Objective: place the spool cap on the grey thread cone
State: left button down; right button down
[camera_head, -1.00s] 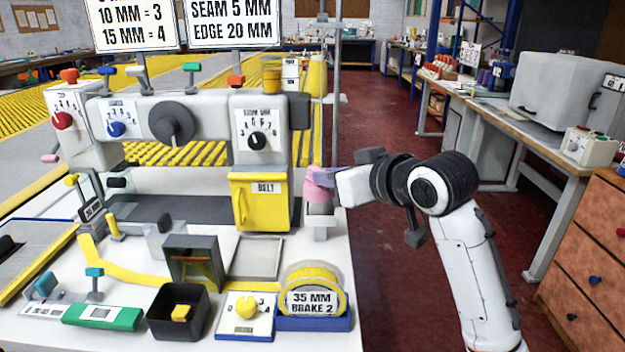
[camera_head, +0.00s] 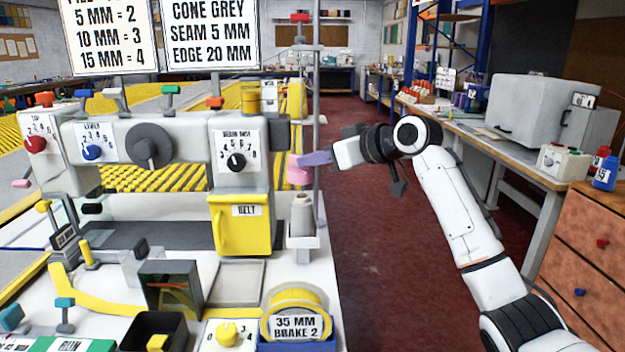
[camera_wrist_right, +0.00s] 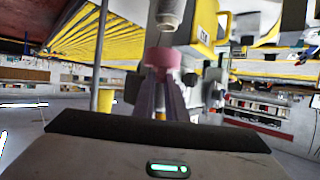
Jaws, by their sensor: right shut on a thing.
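The spool cap (camera_head: 297,171) is pink and held up in the air by my right gripper (camera_head: 314,159), whose purple fingers are shut on it. The grey thread cone (camera_head: 302,216) stands upright on a small white stand at the right end of the machine. In the head view the cap is above the cone's top, slightly left of it, with a gap between them. In the right wrist view the cap (camera_wrist_right: 162,61) is at the fingertips, and the cone (camera_wrist_right: 171,14) shows apart from it at the top edge. My left gripper is not in view.
A thin grey pole (camera_head: 316,120) rises right behind the cone and fingers. The yellow belt cover (camera_head: 240,226) is just left of the cone. A yellow tape roll (camera_head: 294,301) sits in front of it. The floor to the right is open.

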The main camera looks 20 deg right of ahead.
aim_at(311, 175)
jog(key=shift+f, duration=1.85)
jog(key=shift+f, duration=0.2)
jog(key=c, duration=1.8)
grip_release()
jog(key=shift+r, duration=0.1)
jog(key=shift+s+r, duration=0.1)
jog(key=shift+r, duration=0.05)
jog(key=v, duration=1.1)
jog(key=shift+s+d+b, duration=0.15)
jog(key=shift+s+b, duration=0.15)
jog(key=shift+s, duration=0.05)
jog(key=shift+r, duration=0.1)
